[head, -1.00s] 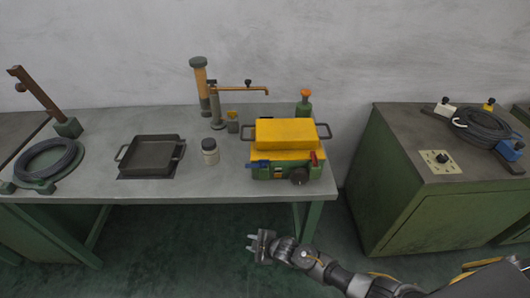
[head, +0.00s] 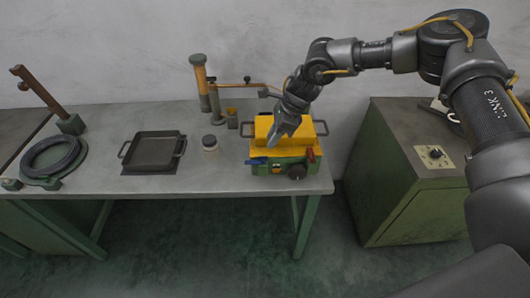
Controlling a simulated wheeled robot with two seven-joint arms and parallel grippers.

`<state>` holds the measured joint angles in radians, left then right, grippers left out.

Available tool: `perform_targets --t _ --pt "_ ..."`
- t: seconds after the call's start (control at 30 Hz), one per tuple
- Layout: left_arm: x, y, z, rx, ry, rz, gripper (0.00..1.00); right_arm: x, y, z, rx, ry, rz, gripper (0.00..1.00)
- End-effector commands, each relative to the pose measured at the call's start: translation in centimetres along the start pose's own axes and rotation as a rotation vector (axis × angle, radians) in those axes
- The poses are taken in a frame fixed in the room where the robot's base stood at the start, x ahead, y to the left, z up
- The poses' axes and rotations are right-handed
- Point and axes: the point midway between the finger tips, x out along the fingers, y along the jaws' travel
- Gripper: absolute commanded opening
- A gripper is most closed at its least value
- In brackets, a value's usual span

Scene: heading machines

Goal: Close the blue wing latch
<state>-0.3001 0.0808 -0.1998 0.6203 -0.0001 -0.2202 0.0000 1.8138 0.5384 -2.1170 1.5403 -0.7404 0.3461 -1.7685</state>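The blue wing latch (head: 257,161) is a small blue tab at the front left of a green box with a yellow lid (head: 302,131) on the bench. It is too small to tell whether it is open or closed. My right gripper (head: 274,141) is above the front left of the box, pointing down, in front of the yellow lid and a little above and right of the blue latch. Its fingers overlap in this view, so their opening is unclear. Whether it touches the lid I cannot tell. My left gripper is not in view.
A red latch (head: 311,153) and a dark knob (head: 297,172) are on the box front. A green cabinet (head: 400,205) stands at right.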

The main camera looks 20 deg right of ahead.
Motion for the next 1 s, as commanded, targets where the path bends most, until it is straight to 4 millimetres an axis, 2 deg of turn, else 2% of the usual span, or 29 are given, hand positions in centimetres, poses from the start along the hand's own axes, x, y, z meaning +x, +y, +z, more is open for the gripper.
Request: perform_targets --t 0.03,0.13,0.37,0.47,0.8,1.0 --pt "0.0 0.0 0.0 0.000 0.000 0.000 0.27 -1.0 -0.6 -0.5 -0.008 0.013 -0.008 0.27" --pt "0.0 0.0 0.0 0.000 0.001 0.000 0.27 -1.9 -1.1 -1.1 -0.017 0.027 -0.011 0.27" --pt "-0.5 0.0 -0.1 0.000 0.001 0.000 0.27 -1.4 -1.1 -1.1 -0.017 0.028 -0.010 0.27" --pt "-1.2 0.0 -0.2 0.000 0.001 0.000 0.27 -0.2 -1.1 -1.1 -0.017 0.029 -0.008 0.27" --pt "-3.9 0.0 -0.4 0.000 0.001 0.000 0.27 6.0 -1.1 -1.2 -0.016 0.029 -0.010 0.27" --pt "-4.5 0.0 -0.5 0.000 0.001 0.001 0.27 8.2 -1.2 -1.3 -0.016 0.027 -0.011 0.27"
